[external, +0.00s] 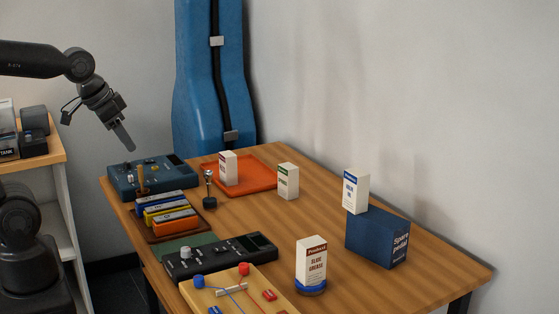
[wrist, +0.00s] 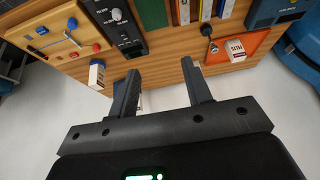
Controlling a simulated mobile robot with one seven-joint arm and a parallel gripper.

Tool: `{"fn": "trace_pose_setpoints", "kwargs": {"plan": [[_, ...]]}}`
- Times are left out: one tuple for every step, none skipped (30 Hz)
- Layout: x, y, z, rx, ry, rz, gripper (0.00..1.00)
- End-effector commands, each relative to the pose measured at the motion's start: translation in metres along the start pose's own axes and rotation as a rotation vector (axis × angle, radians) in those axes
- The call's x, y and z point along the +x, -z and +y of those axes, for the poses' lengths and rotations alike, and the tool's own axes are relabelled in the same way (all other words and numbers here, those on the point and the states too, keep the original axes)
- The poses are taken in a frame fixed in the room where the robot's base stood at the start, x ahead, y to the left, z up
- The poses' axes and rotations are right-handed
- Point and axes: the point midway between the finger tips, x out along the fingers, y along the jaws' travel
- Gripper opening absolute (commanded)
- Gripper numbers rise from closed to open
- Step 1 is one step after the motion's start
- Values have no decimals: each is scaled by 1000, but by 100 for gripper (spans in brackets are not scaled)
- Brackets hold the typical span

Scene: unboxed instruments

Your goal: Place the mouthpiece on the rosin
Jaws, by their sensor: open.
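My gripper (external: 123,138) hangs in the air above the back left of the table, over the blue device. In the wrist view its two fingers (wrist: 160,67) are apart, with nothing held between them. A small upright piece with a silver top and dark base (external: 209,188) stands left of the orange tray; it may be the mouthpiece. It also shows in the wrist view (wrist: 207,31). A low round blue item (external: 311,286) lies under a brown-and-white carton (external: 311,257); it may be the rosin, but I cannot tell. The carton also shows in the wrist view (wrist: 97,74).
A white carton (external: 229,167) stands on the orange tray (external: 262,178). Another carton (external: 288,181) stands beside it. A third (external: 356,190) sits on a blue box (external: 372,238). Several devices fill the left side. The table's middle is clear.

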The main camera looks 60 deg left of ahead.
Motion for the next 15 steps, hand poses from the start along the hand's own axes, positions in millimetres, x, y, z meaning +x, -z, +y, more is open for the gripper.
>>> {"fn": "trace_pose_setpoints", "kwargs": {"plan": [[-7,-11,4,6,-8,11,45],[-10,-18,6,8,-13,12,45],[-13,-24,8,7,-17,15,45],[-15,-29,9,7,-21,17,45],[-16,-33,10,8,-24,18,45],[-18,-38,11,9,-27,19,45],[-19,-40,11,9,-29,19,45],[-20,-42,12,9,-31,20,45],[-20,-45,12,9,-32,20,45],[-20,-46,12,9,-33,20,45],[-20,-46,13,9,-33,20,45],[-21,-47,13,9,-34,20,45],[-20,-47,13,9,-34,19,45],[-20,-46,13,9,-33,19,45],[-20,-46,12,9,-33,19,45]]}}
